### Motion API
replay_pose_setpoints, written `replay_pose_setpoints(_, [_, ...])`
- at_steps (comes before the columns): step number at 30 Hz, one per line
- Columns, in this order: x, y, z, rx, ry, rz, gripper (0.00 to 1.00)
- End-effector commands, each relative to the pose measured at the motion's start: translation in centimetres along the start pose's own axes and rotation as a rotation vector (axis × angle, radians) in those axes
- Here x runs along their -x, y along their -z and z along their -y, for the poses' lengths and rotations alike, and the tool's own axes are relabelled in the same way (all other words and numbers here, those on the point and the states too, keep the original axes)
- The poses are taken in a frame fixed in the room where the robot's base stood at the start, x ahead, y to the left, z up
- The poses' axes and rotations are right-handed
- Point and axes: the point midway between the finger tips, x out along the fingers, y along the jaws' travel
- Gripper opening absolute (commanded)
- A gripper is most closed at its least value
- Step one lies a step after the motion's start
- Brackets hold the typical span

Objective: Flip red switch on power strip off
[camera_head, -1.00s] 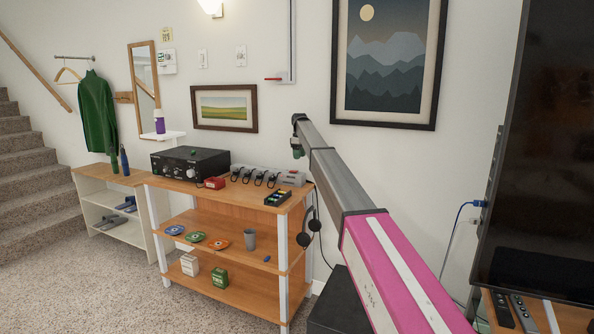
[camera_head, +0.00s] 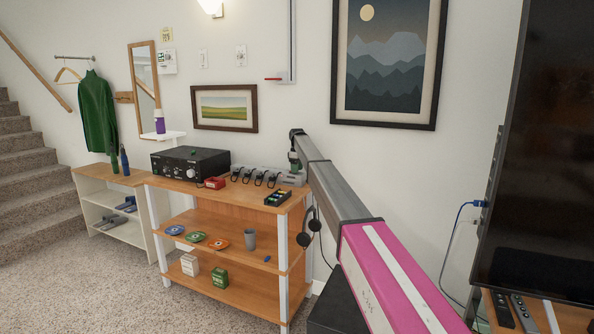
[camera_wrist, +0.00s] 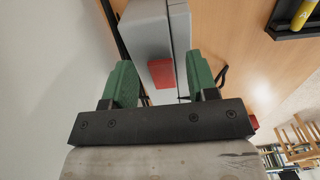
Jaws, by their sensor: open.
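The grey power strip (camera_head: 268,176) lies along the back of the shelf unit's wooden top, with several black plugs in it. In the wrist view its grey end (camera_wrist: 148,35) shows, with a red switch (camera_wrist: 161,73) on it. My gripper (camera_wrist: 159,72) has two green fingers set wide apart, one on each side of the red switch in that view, with nothing between them held. In the head view my gripper (camera_head: 294,160) is just above the right end of the strip. I cannot tell whether the fingers touch it. The red switch is not clear in the head view.
A black amplifier (camera_head: 190,162) and a small red box (camera_head: 214,183) stand left of the strip. A black tray (camera_head: 278,198) with coloured items lies in front of it. Headphones (camera_head: 309,231) hang at the shelf's right side. The white wall is close behind.

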Motion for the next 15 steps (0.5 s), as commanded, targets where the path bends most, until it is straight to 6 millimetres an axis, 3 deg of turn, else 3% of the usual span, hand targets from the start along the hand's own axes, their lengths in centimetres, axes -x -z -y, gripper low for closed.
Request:
replay_pose_setpoints(9, [-0.42,0.00,0.00,0.000,-0.001,0.000,0.53])
replay_pose_setpoints(13, [-0.42,0.00,0.00,0.000,-0.001,0.000,0.11])
replay_pose_setpoints(14, [-0.42,0.00,0.00,0.000,-0.001,0.000,0.04])
replay_pose_setpoints(15, [-0.42,0.00,-0.01,0.000,-0.001,0.000,0.04])
